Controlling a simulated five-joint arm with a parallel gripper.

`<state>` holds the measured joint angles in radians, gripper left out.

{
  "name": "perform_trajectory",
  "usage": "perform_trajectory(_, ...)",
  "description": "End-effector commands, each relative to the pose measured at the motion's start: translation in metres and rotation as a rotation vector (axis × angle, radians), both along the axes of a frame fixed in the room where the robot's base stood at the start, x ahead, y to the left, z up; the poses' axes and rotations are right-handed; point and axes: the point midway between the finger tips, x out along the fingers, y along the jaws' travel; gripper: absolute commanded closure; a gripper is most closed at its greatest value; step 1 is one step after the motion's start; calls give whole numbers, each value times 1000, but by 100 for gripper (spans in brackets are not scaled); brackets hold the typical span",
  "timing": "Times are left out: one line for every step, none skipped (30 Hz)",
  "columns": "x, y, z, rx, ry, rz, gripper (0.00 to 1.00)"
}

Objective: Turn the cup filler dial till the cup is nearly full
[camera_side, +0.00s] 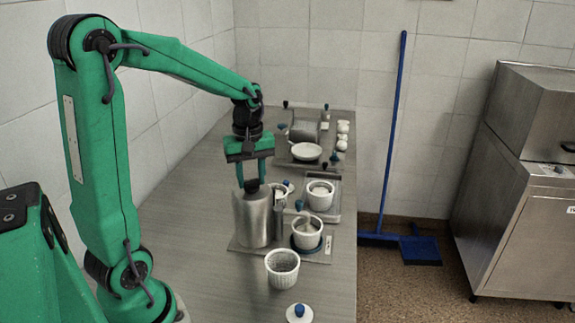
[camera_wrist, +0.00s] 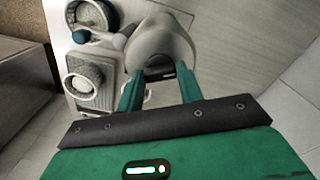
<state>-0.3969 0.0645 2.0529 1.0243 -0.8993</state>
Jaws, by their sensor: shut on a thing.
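The cup filler is a silver canister (camera_side: 255,218) with a dark dial (camera_side: 251,186) on top. My gripper (camera_side: 252,183) points down from above, shut on the dial. In the wrist view my fingers (camera_wrist: 158,80) stand on either side of the dark dial (camera_wrist: 156,73), above the pale rounded top of the canister (camera_wrist: 162,42). A white cup (camera_side: 307,235) stands on a dark blue coaster just right of the canister. Its inside is partly visible, but I cannot tell the fill level.
A ribbed white cup (camera_side: 282,270) stands nearer, with a blue-knobbed lid (camera_side: 299,312) in front. Behind are another white cup (camera_side: 320,197), a blue knob (camera_side: 299,205) and a white bowl (camera_side: 305,151). The counter's right edge is close; bare counter (camera_side: 190,220) lies left.

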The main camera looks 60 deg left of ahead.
Motion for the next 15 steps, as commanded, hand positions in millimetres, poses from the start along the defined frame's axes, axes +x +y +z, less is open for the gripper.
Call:
perform_trajectory(0,0,0,0,0,-7,86)
perform_trajectory(0,0,0,0,0,-13,86)
perform_trajectory(0,0,0,0,0,-24,86)
perform_trajectory(0,0,1,0,0,-33,86)
perform_trajectory(0,0,1,0,0,-42,86)
perform_trajectory(0,0,1,0,0,-58,86)
perform_trajectory(0,0,1,0,0,-72,86)
perform_trajectory(0,0,1,0,0,-86,86)
perform_trajectory(0,0,1,0,0,-108,86)
perform_trajectory(0,0,1,0,0,-126,86)
perform_trajectory(0,0,1,0,0,-144,86)
perform_trajectory(0,0,1,0,0,-172,86)
perform_trajectory(0,0,1,0,0,-194,86)
perform_trajectory(0,0,1,0,0,-217,86)
perform_trajectory(0,0,1,0,0,-249,86)
